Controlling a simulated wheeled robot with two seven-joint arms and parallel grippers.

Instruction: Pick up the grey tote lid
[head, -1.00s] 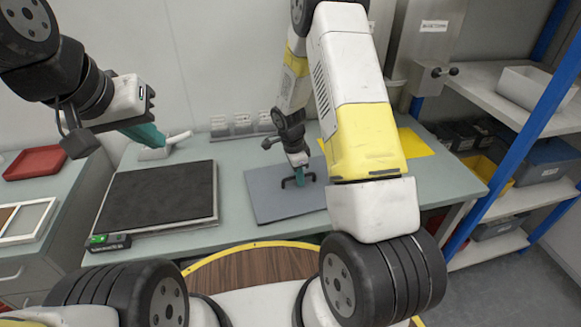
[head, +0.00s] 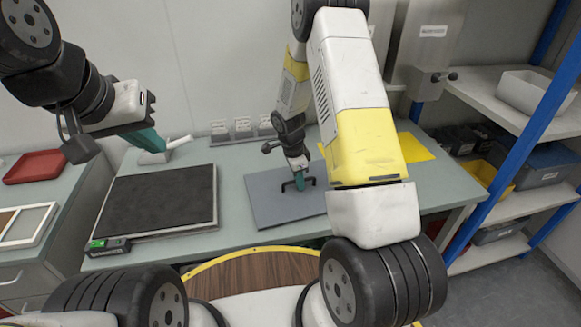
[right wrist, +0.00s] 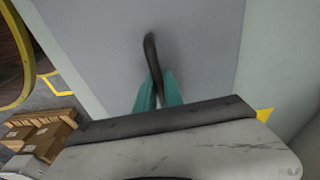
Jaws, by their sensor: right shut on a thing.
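The grey tote lid (head: 270,205) is a flat blue-grey panel lying on the bench, with a black bar handle (head: 312,181) on its top. My right gripper (head: 298,184) is at the handle, teal fingers pointing down, and is shut on it. The right wrist view shows the lid (right wrist: 200,60) as a flat grey face, with the handle (right wrist: 152,55) running between the teal fingers (right wrist: 158,95). My right arm hides part of the lid's right side. My left gripper (head: 155,148) is over the bench's left part, away from the lid; its finger gap is not clear.
A black mat in a tray (head: 155,200) lies left of the lid, with a green-lit device (head: 108,246) at its front corner. A white handled tool (head: 172,148) stands behind it. A yellow sheet (head: 415,150) lies to the right. A blue-post shelf (head: 520,120) stands further right.

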